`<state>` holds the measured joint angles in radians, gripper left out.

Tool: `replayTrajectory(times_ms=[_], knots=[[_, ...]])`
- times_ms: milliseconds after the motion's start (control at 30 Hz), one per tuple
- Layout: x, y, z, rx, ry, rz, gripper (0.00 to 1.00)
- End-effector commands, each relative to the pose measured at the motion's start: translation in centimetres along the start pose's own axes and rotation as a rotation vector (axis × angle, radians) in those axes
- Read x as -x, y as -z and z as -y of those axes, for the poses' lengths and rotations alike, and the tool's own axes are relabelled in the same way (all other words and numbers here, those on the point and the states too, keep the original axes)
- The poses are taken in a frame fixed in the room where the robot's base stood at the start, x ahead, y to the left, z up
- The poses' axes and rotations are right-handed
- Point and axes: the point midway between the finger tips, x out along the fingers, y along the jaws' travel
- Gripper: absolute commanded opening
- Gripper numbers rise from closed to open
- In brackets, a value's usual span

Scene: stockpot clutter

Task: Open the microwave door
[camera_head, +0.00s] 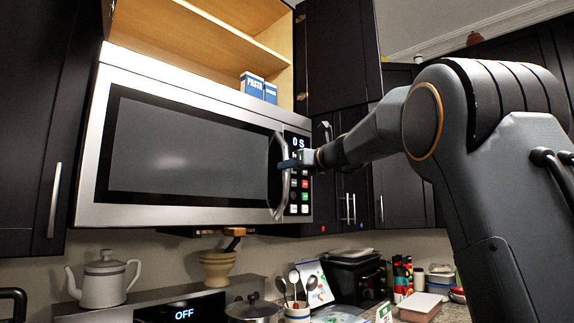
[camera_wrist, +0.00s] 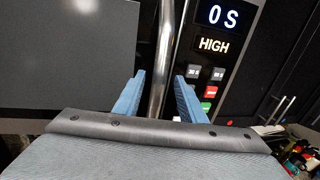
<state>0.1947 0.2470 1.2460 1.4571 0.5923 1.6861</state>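The microwave (camera_head: 180,150) is mounted among dark cabinets, silver with a dark glass door (camera_head: 185,155). The door looks closed. Its curved metal handle (camera_head: 278,190) runs upright at the door's right side, left of the keypad. My gripper (camera_head: 292,163) reaches in from the right and is at the handle's middle. In the wrist view, the handle (camera_wrist: 161,60) passes between the two blue fingers (camera_wrist: 157,95) of my gripper. Gaps show on both sides of the handle, so the fingers are open around it. The display (camera_wrist: 217,15) reads "0 S" and "HIGH".
Above the microwave is an open wooden shelf with blue pasta boxes (camera_head: 253,86). Below stand a white teapot (camera_head: 105,280), a stove with an "OFF" display, a pot (camera_head: 253,309) and a utensil holder (camera_head: 297,312). Space in front of the door looks clear apart from my arm.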

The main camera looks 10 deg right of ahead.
Motion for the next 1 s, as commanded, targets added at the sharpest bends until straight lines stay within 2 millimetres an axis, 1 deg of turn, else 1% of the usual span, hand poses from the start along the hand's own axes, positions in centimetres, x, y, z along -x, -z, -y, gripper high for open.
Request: replayTrajectory(times_ms=[33,100,233,333,567,600,667,800,1000], knots=[[-0.8,-0.1,-0.1,-0.001,-0.001,-0.002,0.37],[-1.6,-0.1,-0.1,0.0,-0.002,-0.002,0.37],[-2.6,0.0,-0.1,0.001,-0.001,-0.001,0.37],[-2.9,0.1,0.0,0.001,0.0,-0.002,0.37],[-3.0,0.1,0.0,0.002,0.0,-0.001,0.37],[-3.0,0.1,0.0,0.002,0.0,-0.001,0.34],[-3.0,0.1,0.0,0.002,0.0,-0.001,0.24],[-3.0,0.1,0.0,0.002,0.0,-0.001,0.0],[-3.0,0.1,-0.1,0.002,0.0,-0.001,0.0]])
